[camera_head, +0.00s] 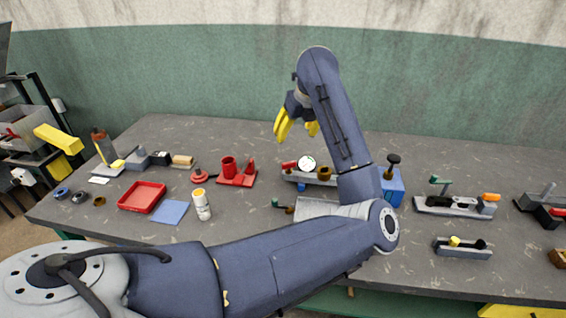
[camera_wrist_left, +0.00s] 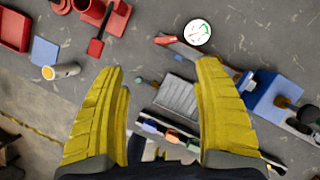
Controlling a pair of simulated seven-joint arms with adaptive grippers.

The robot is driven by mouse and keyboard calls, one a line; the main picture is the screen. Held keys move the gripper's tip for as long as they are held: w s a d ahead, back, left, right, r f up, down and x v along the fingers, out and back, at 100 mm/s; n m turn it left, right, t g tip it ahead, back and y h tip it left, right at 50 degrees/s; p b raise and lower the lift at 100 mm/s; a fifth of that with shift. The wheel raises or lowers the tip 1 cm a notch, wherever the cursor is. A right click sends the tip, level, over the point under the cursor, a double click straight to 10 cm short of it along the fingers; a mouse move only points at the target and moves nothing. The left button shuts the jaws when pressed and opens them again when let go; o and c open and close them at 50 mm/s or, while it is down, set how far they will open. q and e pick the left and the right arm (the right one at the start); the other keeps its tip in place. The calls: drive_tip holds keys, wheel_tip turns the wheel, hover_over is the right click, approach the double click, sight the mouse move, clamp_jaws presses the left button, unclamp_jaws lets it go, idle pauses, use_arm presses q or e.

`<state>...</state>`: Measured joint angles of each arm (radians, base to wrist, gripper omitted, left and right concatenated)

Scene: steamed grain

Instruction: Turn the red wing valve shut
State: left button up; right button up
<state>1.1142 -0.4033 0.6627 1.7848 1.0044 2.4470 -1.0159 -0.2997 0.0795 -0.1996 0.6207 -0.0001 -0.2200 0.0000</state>
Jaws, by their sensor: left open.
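The red wing valve (camera_head: 289,165) is a small red handle at the left end of a metal fixture, beside a round white gauge (camera_head: 307,163), in the middle of the table. In the left wrist view the red wing valve (camera_wrist_left: 167,40) lies beyond the fingertips, left of the gauge (camera_wrist_left: 197,33). My left gripper (camera_head: 297,131) has yellow fingers, is open and empty, and hangs above the fixture, apart from it. Its fingers are spread wide in the left wrist view (camera_wrist_left: 162,72). My forearm hides the fixture's right end in the head view. My right gripper is not in view.
A red fixture with a cup (camera_head: 229,167), a white bottle (camera_head: 201,205) and a red tray (camera_head: 143,197) stand to the left. A blue block (camera_head: 393,188) stands right of my forearm. A grey clamp fixture (camera_head: 455,206) stands farther right. The table behind the gauge is clear.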

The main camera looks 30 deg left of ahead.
use_arm(q)
approach(289, 163)
drive_tip(key=x, duration=1)
drive_tip(key=shift+w, duration=0.1)
drive_tip(key=shift+c, duration=0.2)
drive_tip(key=c, duration=1.2)
